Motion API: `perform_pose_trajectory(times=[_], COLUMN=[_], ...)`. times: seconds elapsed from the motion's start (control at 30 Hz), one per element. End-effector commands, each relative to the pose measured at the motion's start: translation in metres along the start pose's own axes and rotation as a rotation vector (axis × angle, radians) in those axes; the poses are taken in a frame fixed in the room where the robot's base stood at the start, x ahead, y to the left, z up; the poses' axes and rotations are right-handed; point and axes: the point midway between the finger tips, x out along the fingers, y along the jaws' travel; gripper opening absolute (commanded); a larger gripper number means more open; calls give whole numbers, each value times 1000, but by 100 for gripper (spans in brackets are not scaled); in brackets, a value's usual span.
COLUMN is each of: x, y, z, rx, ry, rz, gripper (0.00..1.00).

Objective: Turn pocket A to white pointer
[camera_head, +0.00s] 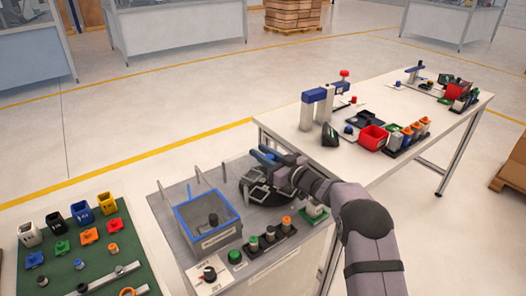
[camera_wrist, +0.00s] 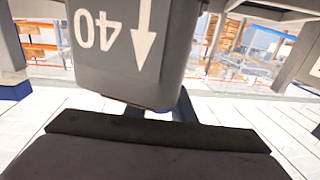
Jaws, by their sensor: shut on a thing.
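A dark round fixture (camera_head: 265,197) with raised parts sits on the grey bench, right of the blue-rimmed bin. It looks like the one with the pockets, but no letter on it is legible. My gripper (camera_head: 267,156) has blue fingers and reaches in from the right, low at the back of this fixture. It is shut on a part of it, and my wrist hides the contact. No white pointer can be made out. In the wrist view a grey body marked with an upside-down 40 and an arrow blocks the middle; I cannot tell what it belongs to.
A green button (camera_head: 235,256), a selector knob (camera_head: 209,273) and several capped pegs line the bench front. A green mat (camera_head: 80,258) with coloured cups lies left. A white table (camera_head: 440,125) stands behind right.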

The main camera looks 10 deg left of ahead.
Motion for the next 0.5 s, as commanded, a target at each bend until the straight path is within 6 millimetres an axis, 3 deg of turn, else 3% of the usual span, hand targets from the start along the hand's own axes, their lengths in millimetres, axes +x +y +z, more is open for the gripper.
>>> perform_pose_trajectory(times=[0.5], x=[-1], y=[-8], z=[2], rx=[-2], ry=[1], rz=[-223], gripper=[0])
